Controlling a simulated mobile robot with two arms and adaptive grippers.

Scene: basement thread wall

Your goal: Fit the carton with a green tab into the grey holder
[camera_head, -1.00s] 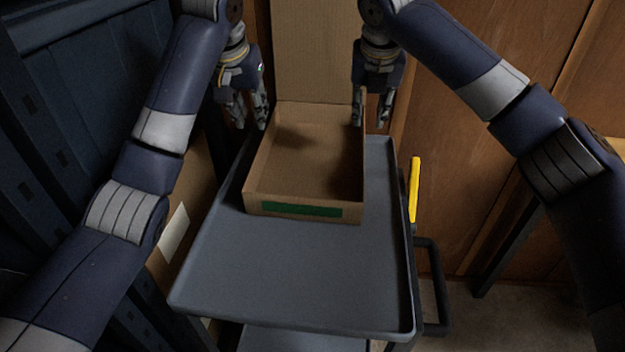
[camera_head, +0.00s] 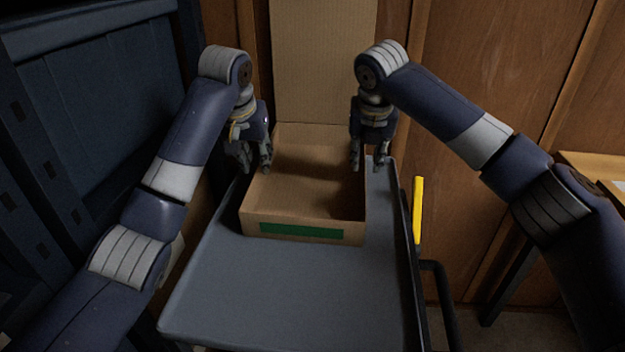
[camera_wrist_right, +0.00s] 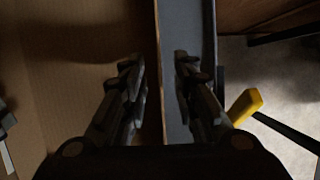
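An open brown carton (camera_head: 255,223) with a green tab (camera_head: 300,230) on its front wall stands upright on a grey tray-topped cart (camera_head: 290,290). My left gripper (camera_head: 258,167) is at the carton's left wall towards the back, its fingers apart. My right gripper (camera_head: 368,164) is at the right wall, also with fingers apart. In the right wrist view, the open right fingers (camera_wrist_right: 158,65) lie either side of the carton's wall edge (camera_wrist_right: 158,30), one over the inside, one over the grey tray (camera_wrist_right: 184,25). Contact with the wall cannot be told. No separate grey holder is clear.
A tall brown cardboard panel (camera_head: 323,65) stands behind the carton. A yellow bar (camera_head: 418,210) stands at the cart's right edge. Dark blue panels (camera_head: 110,90) are close on the left, and a wooden wall (camera_head: 470,80) is behind. The tray's front is clear.

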